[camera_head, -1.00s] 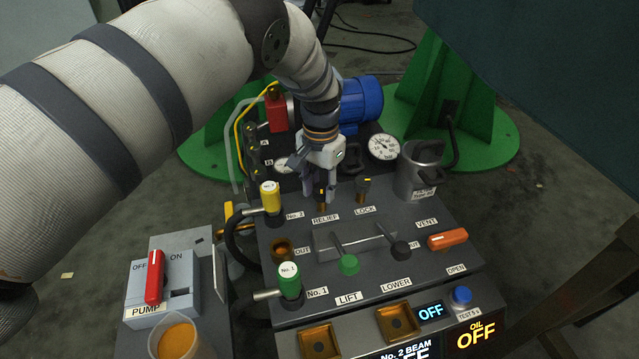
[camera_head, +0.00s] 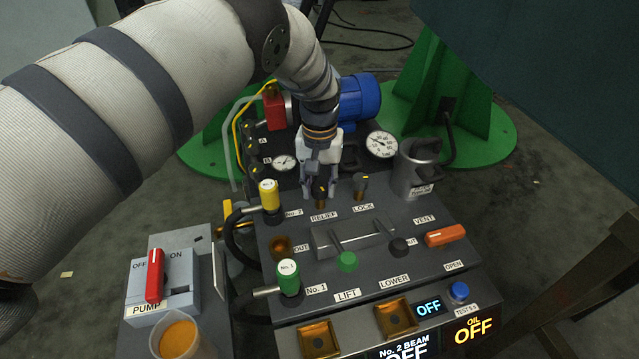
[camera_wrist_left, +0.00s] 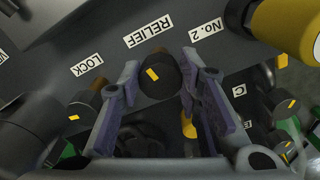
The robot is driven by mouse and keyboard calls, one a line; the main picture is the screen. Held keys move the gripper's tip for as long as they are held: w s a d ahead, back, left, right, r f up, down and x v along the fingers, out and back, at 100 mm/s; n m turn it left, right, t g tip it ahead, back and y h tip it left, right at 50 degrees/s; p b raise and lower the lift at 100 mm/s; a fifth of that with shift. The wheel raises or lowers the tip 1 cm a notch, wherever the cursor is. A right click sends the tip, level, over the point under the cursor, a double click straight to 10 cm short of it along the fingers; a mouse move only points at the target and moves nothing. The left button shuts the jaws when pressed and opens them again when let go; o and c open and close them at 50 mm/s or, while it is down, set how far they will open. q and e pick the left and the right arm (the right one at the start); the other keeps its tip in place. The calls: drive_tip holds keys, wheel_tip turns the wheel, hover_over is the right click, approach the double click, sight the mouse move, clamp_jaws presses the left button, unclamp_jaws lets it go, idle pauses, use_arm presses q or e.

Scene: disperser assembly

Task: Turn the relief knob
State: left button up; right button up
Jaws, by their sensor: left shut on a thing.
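The relief knob (camera_head: 320,194) is a dark knob with a yellow mark, standing behind the RELIEF label on the grey control panel (camera_head: 375,272). In the left wrist view the knob (camera_wrist_left: 158,76) shows between my two fingers, its yellow mark slanted. My left gripper (camera_head: 319,186) comes down from above and behind, with one finger on each side of the knob. It is shut on the knob, though in the left wrist view (camera_wrist_left: 163,80) the finger contact is hard to make out. My right gripper is in neither view.
The lock knob (camera_head: 360,187) stands close to the right. A yellow-capped No. 2 valve (camera_head: 269,196) is close to the left. A gauge (camera_head: 382,144), a metal canister (camera_head: 416,170) and a blue motor (camera_head: 358,100) are behind. The pump switch (camera_head: 155,275) is at the lower left.

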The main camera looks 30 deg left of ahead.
sight(320, 187)
use_arm(q)
drive_tip(key=shift+s, duration=0.1)
drive_tip(key=o, duration=1.1)
drive_tip(key=shift+f, duration=0.1)
drive_tip(key=shift+o, duration=0.2)
wheel_tip(320, 187, up, 12)
